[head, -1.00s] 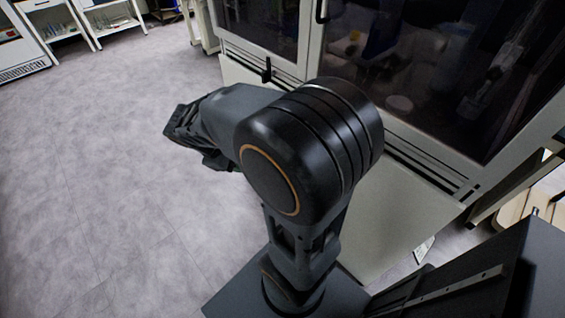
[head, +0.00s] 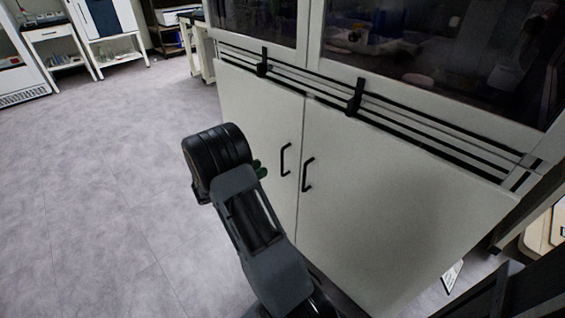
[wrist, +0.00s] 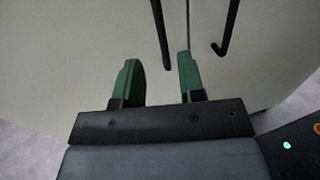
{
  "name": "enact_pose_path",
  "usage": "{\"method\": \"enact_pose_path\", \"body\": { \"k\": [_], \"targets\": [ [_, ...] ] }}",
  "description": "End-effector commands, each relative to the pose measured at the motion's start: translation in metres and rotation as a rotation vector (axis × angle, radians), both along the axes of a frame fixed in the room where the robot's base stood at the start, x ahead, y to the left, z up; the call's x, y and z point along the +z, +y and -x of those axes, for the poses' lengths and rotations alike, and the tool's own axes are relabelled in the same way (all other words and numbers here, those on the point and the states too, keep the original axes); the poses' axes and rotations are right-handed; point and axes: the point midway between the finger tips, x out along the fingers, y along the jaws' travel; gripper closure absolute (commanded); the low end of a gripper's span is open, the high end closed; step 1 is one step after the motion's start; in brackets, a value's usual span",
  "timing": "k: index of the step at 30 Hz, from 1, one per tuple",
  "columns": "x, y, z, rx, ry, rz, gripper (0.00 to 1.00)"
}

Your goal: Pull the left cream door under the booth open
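The left cream door (head: 250,115) under the booth is shut, with a black bar handle (head: 284,159) near its right edge. In the wrist view this handle (wrist: 161,35) lies ahead, between the lines of the two fingers and nearer the right one. My gripper (wrist: 158,62) has two green fingers, apart and empty, facing the door. In the head view my gripper (head: 260,171) shows only as a bit of green just left of the handle; my arm hides the rest. Whether it touches the door I cannot tell.
The right cream door (head: 390,190) is also shut; its black handle (head: 307,174) stands close beside the left one, across the seam. The glazed booth (head: 420,60) with black latches rises above. Open grey floor (head: 90,190) lies to the left.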

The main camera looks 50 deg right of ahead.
Motion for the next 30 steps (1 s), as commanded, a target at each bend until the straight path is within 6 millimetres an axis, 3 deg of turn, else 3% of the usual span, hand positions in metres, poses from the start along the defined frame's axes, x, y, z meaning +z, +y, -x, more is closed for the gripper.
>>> {"method": "enact_pose_path", "body": {
  "k": [6, 15, 30],
  "targets": [
    [-0.002, -0.042, 0.013, -0.004, -0.001, -0.002, 0.64],
    [-0.001, -0.081, 0.023, -0.002, -0.002, -0.001, 0.64],
    [0.0, -0.092, 0.026, 0.0, -0.001, -0.002, 0.64]
  ]
}}
